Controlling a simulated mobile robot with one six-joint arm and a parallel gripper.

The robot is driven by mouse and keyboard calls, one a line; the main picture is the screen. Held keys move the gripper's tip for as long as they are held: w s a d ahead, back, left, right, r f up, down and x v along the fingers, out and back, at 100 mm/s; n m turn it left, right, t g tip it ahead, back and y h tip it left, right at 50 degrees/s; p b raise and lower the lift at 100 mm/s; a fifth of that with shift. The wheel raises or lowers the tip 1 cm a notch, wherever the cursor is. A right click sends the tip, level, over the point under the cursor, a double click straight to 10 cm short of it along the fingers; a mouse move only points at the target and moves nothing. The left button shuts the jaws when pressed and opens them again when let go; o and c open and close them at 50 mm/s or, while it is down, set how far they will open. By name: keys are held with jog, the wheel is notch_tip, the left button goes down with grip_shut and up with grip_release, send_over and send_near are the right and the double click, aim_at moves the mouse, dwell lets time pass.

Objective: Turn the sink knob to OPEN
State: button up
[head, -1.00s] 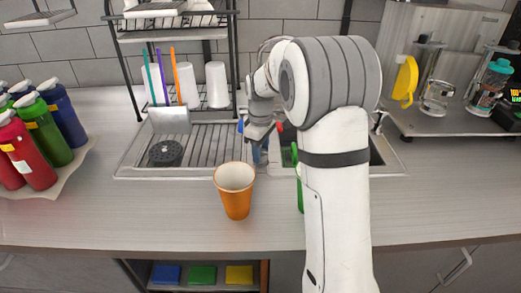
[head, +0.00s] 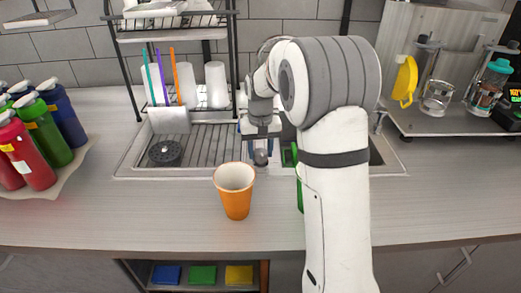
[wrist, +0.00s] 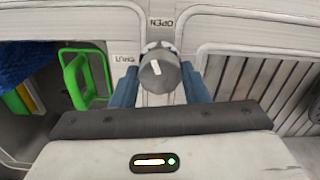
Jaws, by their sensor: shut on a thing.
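The sink knob (wrist: 158,72) is a grey round knob with a short white mark, seen in the middle of the wrist view. The mark runs nearly up and down in that picture, leaning slightly to the upper left. The OPEN label (wrist: 160,22) is above the knob and the SHUT label (wrist: 124,59) is to its left. My gripper (wrist: 159,88) is shut on the knob, with one blue finger on each side. In the head view my gripper (head: 261,155) is at the sink (head: 125,170), and the knob is hidden there.
An orange cup (head: 236,200) stands on the counter just in front of the sink. A green object (wrist: 82,78) is beside the knob. Coloured bottles (head: 50,120) stand at the left, and a rack (head: 180,30) rises behind the sink. The front right counter is clear.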

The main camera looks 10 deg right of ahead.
aim_at(261, 152)
jog(key=shift+m, duration=1.7)
jog(key=o, duration=1)
jog(key=shift+r, duration=0.1)
notch_tip(261, 152, up, 8)
jog(key=shift+f, duration=0.15)
